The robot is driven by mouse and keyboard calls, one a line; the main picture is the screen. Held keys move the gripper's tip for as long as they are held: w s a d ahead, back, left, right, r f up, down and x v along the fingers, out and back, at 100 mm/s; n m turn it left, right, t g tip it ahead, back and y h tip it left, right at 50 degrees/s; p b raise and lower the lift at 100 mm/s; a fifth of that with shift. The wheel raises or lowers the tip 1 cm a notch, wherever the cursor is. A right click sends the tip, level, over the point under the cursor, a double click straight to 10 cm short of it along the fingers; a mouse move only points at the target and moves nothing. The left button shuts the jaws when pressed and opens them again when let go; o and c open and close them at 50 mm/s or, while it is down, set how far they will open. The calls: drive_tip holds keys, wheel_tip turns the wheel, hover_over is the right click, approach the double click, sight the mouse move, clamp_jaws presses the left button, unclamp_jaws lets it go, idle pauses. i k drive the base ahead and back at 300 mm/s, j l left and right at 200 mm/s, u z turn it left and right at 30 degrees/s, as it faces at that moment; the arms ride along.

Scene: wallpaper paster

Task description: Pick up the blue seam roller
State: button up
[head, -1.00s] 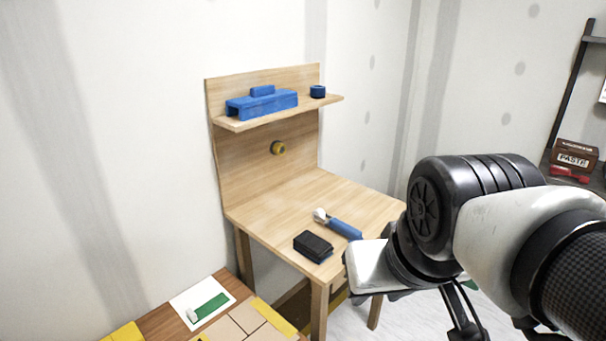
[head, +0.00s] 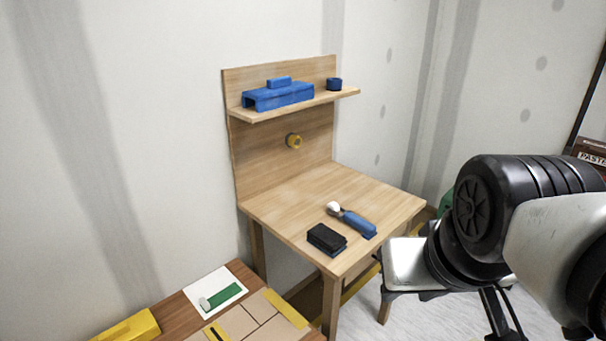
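The blue seam roller (head: 357,223) lies on the wooden table (head: 290,194), near its front right edge. It has a blue handle and a pale roller head (head: 333,208) that points to the back left. Nothing touches it. My arm fills the right side of the head view, to the right of the table and nearer the camera. My gripper's fingertips are not clearly visible, so I cannot see whether it is open or holds anything.
A black block with a blue base (head: 326,238) sits left of the roller. A shelf (head: 300,103) above the table bears a blue tool (head: 279,95) and a small blue cup (head: 334,84). A lower brown table (head: 172,308) stands front left.

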sight(369, 230)
drive_tip(key=i+l+u, duration=0.15)
drive_tip(key=u, duration=0.7)
drive_tip(key=i+l+u, duration=0.2)
drive_tip(key=l, duration=0.15)
drive_tip(key=l+u, duration=0.15)
drive_tip(key=l, duration=0.2)
drive_tip(key=i+l+u, duration=0.2)
drive_tip(key=l, duration=0.15)
drive_tip(key=i+l+u, duration=0.1)
drive_tip(key=l, duration=1.3)
